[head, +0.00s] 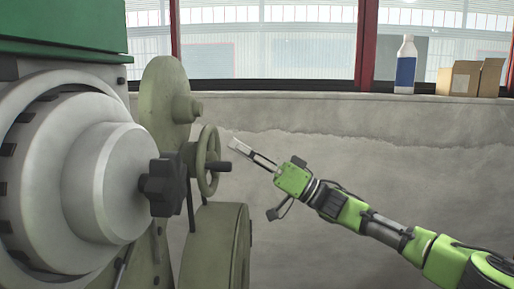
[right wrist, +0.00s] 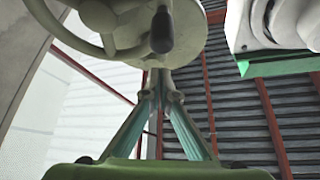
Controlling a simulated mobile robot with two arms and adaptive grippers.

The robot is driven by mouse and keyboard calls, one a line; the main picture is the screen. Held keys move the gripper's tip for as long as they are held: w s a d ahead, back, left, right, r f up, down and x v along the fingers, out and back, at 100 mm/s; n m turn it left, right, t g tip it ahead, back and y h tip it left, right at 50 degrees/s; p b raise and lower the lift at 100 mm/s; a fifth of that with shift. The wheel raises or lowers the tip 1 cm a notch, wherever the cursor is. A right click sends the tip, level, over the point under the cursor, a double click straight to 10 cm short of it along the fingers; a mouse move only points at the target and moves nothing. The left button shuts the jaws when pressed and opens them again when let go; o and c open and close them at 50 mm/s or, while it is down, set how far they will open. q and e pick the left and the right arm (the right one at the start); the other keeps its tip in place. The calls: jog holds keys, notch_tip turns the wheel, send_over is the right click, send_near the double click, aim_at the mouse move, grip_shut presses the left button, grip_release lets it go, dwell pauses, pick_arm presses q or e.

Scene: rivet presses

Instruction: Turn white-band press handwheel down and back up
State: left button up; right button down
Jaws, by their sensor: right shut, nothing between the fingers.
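The handwheel (head: 203,161) is a grey-green spoked ring on the side of an olive press (head: 165,90), with a dark handle (head: 219,166) sticking out to the right. No white band can be made out on this press. My right gripper (head: 236,144) is shut and empty, just right of the wheel and slightly above the handle, apparently not touching it. In the right wrist view, the wheel rim (right wrist: 75,40) and dark handle (right wrist: 161,30) show at the top, beyond the closed fingertips (right wrist: 160,75). My left gripper is out of view.
A large grey round machine part (head: 100,180) with a black star knob (head: 160,187) fills the left. An olive rounded housing (head: 222,240) stands below the wheel. A bottle (head: 405,66) and cardboard boxes (head: 460,79) stand on the window ledge.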

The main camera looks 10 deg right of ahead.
jog(key=f, duration=0.1)
jog(key=s+f, duration=0.1)
jog(key=f, duration=0.1)
jog(key=shift+a, duration=0.1)
jog(key=shift+a, duration=0.1)
